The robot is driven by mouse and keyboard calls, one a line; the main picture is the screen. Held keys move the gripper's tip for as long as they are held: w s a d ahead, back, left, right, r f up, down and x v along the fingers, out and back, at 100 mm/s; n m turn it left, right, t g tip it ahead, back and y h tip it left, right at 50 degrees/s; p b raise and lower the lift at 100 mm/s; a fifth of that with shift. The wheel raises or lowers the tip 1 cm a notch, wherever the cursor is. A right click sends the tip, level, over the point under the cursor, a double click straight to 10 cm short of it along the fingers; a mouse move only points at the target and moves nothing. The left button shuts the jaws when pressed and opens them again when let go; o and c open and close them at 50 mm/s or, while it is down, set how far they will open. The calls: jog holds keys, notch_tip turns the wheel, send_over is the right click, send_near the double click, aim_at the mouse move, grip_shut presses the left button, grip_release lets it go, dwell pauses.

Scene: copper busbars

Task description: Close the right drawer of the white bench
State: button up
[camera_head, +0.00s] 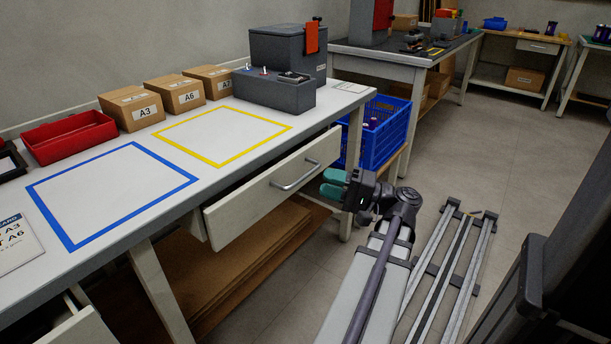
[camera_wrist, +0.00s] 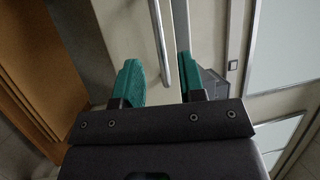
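The right drawer (camera_head: 250,211) of the white bench (camera_head: 120,235) is pulled out, with a dark gap between its front and the bench. Its metal bar handle (camera_head: 295,176) is on the front panel. My gripper (camera_head: 330,183) has teal fingers and is just in front of the drawer, near the right end of the handle. In the wrist view my gripper (camera_wrist: 158,62) is open, and the handle (camera_wrist: 158,40) runs between the two fingers in the picture. I see no clear contact, and how deep the handle sits between them cannot be told.
Another drawer (camera_head: 75,330) sticks out at the bottom left. A lower wooden shelf (camera_head: 235,270) lies under the bench. A blue crate (camera_head: 385,135) stands beyond the drawer. My rail runs along the floor at right. Boxes and a red bin (camera_head: 68,138) stand on the bench top.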

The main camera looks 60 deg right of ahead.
aim_at(305, 174)
jog(key=x, duration=0.6)
jog(key=shift+a+p, duration=0.1)
jog(key=shift+p, duration=0.3)
grip_shut()
